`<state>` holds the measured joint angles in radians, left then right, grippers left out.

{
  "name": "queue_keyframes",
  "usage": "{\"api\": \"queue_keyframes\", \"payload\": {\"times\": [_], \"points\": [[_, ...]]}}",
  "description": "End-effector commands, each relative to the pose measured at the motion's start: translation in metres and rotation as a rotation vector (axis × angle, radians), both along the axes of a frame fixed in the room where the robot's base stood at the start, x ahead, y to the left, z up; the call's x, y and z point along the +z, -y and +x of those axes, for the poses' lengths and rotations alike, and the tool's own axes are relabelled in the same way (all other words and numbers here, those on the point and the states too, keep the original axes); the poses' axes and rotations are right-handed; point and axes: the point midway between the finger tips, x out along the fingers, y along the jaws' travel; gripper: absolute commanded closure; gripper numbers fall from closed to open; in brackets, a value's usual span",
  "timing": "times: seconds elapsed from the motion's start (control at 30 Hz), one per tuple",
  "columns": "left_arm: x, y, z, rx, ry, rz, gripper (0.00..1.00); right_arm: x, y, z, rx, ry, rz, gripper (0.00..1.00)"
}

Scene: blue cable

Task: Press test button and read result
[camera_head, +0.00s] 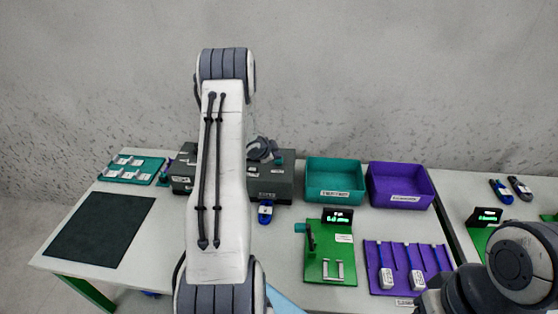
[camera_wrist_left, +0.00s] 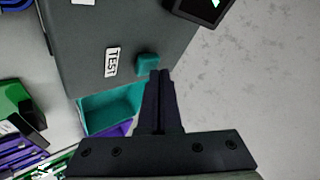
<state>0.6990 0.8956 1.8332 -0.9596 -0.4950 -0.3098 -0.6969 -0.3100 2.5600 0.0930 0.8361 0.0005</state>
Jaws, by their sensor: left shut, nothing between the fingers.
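The dark grey tester box (camera_head: 270,187) stands at the back of the table, partly hidden by my left arm. In the left wrist view its face (camera_wrist_left: 85,40) carries a white TEST label (camera_wrist_left: 112,62) beside a teal button (camera_wrist_left: 148,63). My left gripper (camera_wrist_left: 160,73) is shut and empty, with its fingertips right at the button's edge; I cannot tell whether they touch it. In the head view the gripper (camera_head: 265,150) is partly behind my arm. A screen (camera_wrist_left: 205,6) with a bit of green shows only in part, so its result is unreadable. My right gripper's fingers are not visible.
A blue connector (camera_head: 265,212) lies at the tester's front. Teal bin (camera_head: 335,196) and purple bin (camera_head: 402,201) stand to its right. A green fixture (camera_head: 318,268) and purple rack (camera_head: 440,262) lie in front. A black mat (camera_head: 100,229) is at left. My right arm covers the lower right.

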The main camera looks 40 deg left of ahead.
Motion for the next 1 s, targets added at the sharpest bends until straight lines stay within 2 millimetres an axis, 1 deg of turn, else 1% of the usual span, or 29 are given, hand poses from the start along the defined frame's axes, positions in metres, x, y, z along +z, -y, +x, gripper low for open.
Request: {"api": "queue_keyframes", "payload": {"times": [0.67, 1.0], "points": [[-0.0093, 0.0001, -0.0001, -0.001, -0.001, -0.001, 1.00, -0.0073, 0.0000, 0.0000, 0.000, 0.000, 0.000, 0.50], [-0.0077, 0.0001, -0.0003, 0.000, -0.001, 0.000, 1.00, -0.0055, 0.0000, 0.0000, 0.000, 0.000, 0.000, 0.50]]}}
